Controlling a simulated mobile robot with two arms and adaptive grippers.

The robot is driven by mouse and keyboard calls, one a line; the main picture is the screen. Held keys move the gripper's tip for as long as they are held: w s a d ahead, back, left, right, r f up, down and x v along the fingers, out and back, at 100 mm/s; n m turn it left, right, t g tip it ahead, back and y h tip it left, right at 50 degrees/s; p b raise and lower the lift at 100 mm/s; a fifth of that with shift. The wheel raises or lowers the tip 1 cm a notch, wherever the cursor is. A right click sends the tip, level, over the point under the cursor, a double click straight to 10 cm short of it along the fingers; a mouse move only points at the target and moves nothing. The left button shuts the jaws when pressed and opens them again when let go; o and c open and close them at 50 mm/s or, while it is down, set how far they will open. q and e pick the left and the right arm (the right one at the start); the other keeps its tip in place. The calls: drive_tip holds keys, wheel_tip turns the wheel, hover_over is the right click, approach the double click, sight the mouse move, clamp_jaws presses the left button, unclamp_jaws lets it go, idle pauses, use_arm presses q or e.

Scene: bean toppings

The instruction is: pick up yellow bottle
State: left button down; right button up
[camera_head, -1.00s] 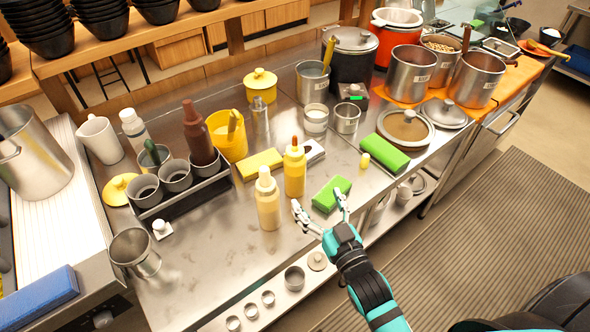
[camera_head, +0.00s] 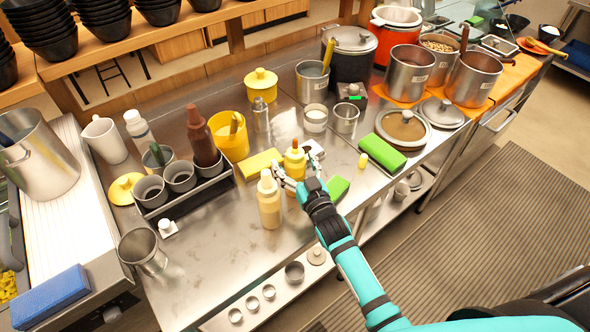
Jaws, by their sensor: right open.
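The yellow bottle (camera_head: 295,160) with an orange tip stands upright on the steel counter, its lower part hidden behind my right gripper. My right gripper (camera_head: 288,177) is open at the bottle, its fingers pointing up and left at the bottle's lower half. I cannot tell whether the fingers touch it. A paler, cream-yellow bottle (camera_head: 269,200) stands upright just to the left, close to the left fingertip. My left gripper is not in view.
A green sponge (camera_head: 338,187) lies just right of my gripper, partly hidden. A yellow sponge (camera_head: 261,164) lies behind the bottles. A rack of cups (camera_head: 187,195) with a brown bottle (camera_head: 201,138) stands left.

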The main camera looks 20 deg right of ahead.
sight(298, 162)
drive_tip(key=c, duration=0.9)
drive_tip(key=shift+r, duration=0.1)
drive_tip(key=shift+r, duration=0.1)
drive_tip(key=shift+r, duration=0.7)
drive_tip(key=shift+s+r+b, duration=0.55)
drive_tip(key=shift+r+b, duration=0.1)
drive_tip(key=shift+r, duration=0.15)
drive_tip(key=s+r+b, duration=0.1)
drive_tip(key=s+b, duration=0.2)
drive_tip(key=s, duration=1.2)
drive_tip(key=shift+r, duration=0.4)
